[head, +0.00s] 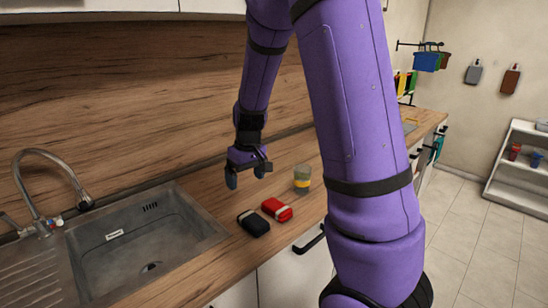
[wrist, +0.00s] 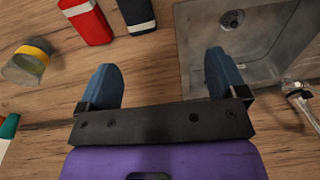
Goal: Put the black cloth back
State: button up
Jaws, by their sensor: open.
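The black cloth (head: 253,222) is a folded dark bundle with a pale band. It lies on the wooden counter just right of the sink, near the front edge. In the wrist view it is partly cut off at the top edge (wrist: 137,14). My gripper (head: 246,177) is open and empty above the counter, behind the black cloth and apart from it.
A red cloth (head: 276,209) lies right beside the black one. A yellow-banded cup (head: 302,179) stands behind it. The sink (head: 145,243) with its tap (head: 50,185) is at left. Coloured items hang on a rail (head: 427,58) at the back; a white shelf (head: 515,165) stands at right.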

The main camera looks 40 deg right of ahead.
jog(key=s+a+r+t, duration=0.1)
jog(key=s+a+r, duration=0.2)
jog(key=s+r, duration=0.3)
jog(key=s+a+r+t, duration=0.1)
jog(key=s+a+r, duration=0.25)
jog(key=r, duration=0.35)
jog(key=s+a+r+t, duration=0.1)
jog(key=s+r, duration=0.2)
jog(key=s, duration=0.4)
jog(key=s+a+r+t, duration=0.1)
jog(key=s+a+r, duration=0.1)
jog(key=s, duration=0.5)
jog(key=shift+s+r+h, duration=0.25)
jog(key=shift+r+h, duration=0.15)
jog(key=shift+r, duration=0.3)
